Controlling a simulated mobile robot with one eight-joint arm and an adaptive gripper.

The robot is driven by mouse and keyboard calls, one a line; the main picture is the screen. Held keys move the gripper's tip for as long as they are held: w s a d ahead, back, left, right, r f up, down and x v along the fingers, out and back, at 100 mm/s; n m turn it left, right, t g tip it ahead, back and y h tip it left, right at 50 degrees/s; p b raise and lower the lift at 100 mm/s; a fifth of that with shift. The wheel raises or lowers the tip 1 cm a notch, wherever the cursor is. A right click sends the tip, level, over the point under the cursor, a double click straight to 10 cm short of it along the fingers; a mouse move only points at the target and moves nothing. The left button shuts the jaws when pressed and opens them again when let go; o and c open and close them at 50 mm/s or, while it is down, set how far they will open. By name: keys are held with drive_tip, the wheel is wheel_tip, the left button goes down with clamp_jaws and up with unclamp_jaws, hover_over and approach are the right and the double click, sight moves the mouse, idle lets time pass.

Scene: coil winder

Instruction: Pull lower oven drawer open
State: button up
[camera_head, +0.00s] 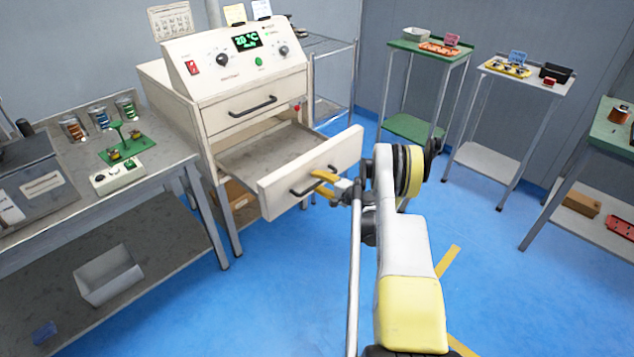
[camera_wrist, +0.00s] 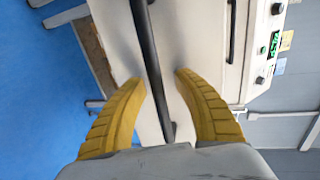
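The oven (camera_head: 245,80) is a cream cabinet with a control panel and two drawers. Its lower drawer (camera_head: 338,153) is pulled well out, and its grey inside is empty. Its dark bar handle (camera_head: 298,193) is on the front face and shows as a long dark bar in the wrist view (camera_wrist: 149,50). The upper drawer (camera_head: 230,112) is shut. My gripper (camera_head: 319,181) is at the lower handle. In the wrist view, its yellow fingers (camera_wrist: 160,78) stand apart on either side of the bar, with gaps visible; neither clearly touches it.
A workbench (camera_head: 165,160) with coils, a green fixture and a grey machine stands on the left. Green (camera_head: 455,54) and grey (camera_head: 545,84) side tables stand at the back right. Blue floor (camera_head: 290,290) in front of the drawer is clear.

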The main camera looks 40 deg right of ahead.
drive_tip(key=shift+s, duration=0.1)
drive_tip(key=v, duration=0.7)
drive_tip(key=shift+s+r, duration=0.1)
drive_tip(key=shift+s, duration=0.1)
drive_tip(key=shift+w, duration=0.1)
